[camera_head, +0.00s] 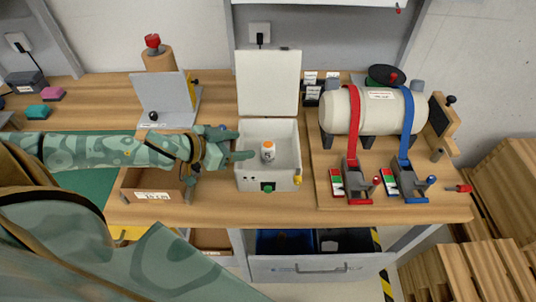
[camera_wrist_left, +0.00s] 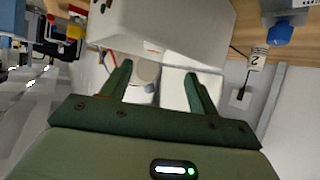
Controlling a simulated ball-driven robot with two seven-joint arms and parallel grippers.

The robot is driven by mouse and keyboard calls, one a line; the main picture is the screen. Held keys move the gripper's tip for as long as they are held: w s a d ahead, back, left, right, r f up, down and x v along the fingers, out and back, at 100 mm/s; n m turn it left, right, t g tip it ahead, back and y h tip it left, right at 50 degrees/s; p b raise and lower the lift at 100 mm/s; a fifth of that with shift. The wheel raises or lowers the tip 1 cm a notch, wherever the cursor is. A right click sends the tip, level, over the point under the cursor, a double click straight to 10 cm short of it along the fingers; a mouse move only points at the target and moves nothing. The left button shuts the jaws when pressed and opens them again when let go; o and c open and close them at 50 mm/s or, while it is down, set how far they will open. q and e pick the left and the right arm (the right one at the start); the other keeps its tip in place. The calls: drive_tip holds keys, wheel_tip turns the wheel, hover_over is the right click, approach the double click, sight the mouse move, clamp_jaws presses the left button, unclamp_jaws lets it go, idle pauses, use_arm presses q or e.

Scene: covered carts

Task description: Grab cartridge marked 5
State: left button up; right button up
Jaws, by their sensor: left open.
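An open white box (camera_head: 283,181) stands mid-table with its lid (camera_head: 268,82) raised. My right gripper is not in view.
A white tank (camera_head: 345,110) with red and blue straps stands right of the box. A wooden tray (camera_head: 153,195) lies under my left arm. A grey angled stand (camera_head: 158,92) is behind it. A white tag marked 2 (camera_wrist_left: 257,60) shows in the wrist view.

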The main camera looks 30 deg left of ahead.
sight(266, 145)
use_arm(q)
drive_tip(key=x, duration=0.2)
drive_tip(key=b+x, duration=0.1)
drive_tip(key=x, duration=0.1)
drive_tip(key=shift+s+d, duration=0.1)
drive_tip(key=shift+d, duration=0.3)
drive_tip(key=b+x, duration=0.1)
drive_tip(key=x, duration=0.2)
drive_tip(key=shift+d+f, duration=0.15)
drive_tip(key=shift+f, duration=0.05)
drive_tip(key=shift+w+d+f, duration=0.1)
drive_tip(key=shift+w+f, duration=0.05)
drive_tip(key=shift+w, duration=0.35)
drive_tip(key=shift+s, duration=0.1)
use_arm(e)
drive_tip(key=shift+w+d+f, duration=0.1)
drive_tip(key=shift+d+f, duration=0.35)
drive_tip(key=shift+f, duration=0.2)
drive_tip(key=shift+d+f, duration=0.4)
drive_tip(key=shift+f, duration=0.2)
use_arm(q)
drive_tip(key=c, duration=1)
drive_tip(key=shift+c, duration=0.5)
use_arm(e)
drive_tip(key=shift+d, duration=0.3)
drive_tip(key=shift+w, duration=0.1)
